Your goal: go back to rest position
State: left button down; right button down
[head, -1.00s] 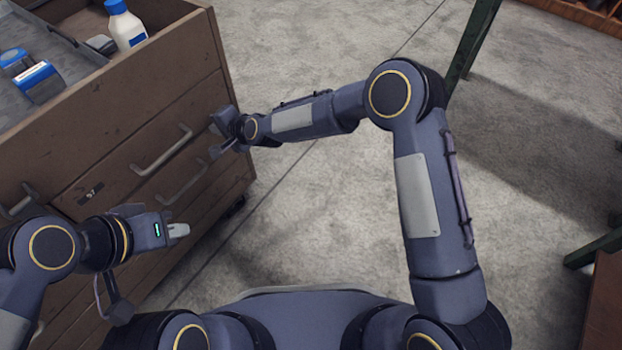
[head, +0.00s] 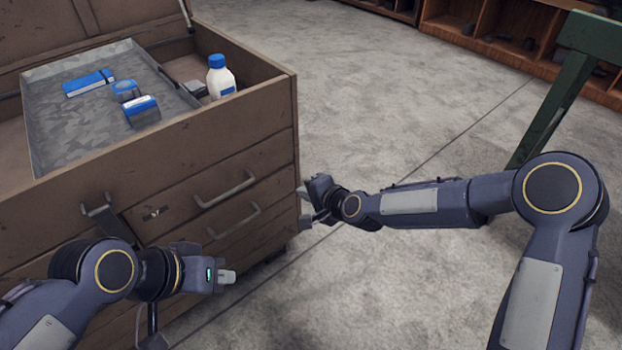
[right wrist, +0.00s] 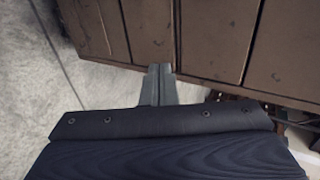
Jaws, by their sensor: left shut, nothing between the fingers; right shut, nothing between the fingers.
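My left gripper (head: 227,277) is in front of the drawer fronts of a brown tool chest (head: 265,128), low in the head view. Its fingers are together with nothing between them. My right gripper (head: 308,203) is by the chest's right front corner in the head view. In the right wrist view its two grey fingers (right wrist: 159,78) are closed side by side and empty, pointing towards the brown drawer fronts (right wrist: 205,35). I cannot tell whether they touch the chest.
The chest's open top holds a grey tray (head: 75,135) with blue items (head: 142,110) and a white bottle with a blue cap (head: 221,78). Drawer handles (head: 225,188) stick out. A green post (head: 560,95) stands at right, with shelves (head: 500,35) behind. Concrete floor (head: 400,120) lies between.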

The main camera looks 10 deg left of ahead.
jog(key=s+d+r+n+h, duration=0.1)
jog(key=s+d+r, duration=0.25)
jog(key=d, duration=0.35)
jog(key=s+d+r+n+h, duration=0.1)
jog(key=s+d+r+n, duration=0.1)
jog(key=d+r, duration=0.35)
jog(key=s+d+r+n+h, duration=0.1)
jog(key=s+d+r, duration=0.1)
jog(key=d, duration=0.6)
jog(key=s+d+n+g+h, duration=0.1)
jog(key=s+d, duration=0.3)
jog(key=s, duration=0.3)
jog(key=s+d+h+p, duration=0.1)
jog(key=s+d, duration=0.4)
jog(key=s, duration=0.3)
jog(key=s+d+n+g+h, duration=0.1)
jog(key=s+d, duration=0.3)
jog(key=s, duration=0.3)
notch_tip(320, 180, up, 34)
jog(key=p, duration=3.3)
jog(key=shift+r, duration=0.2)
jog(key=shift+d, duration=0.1)
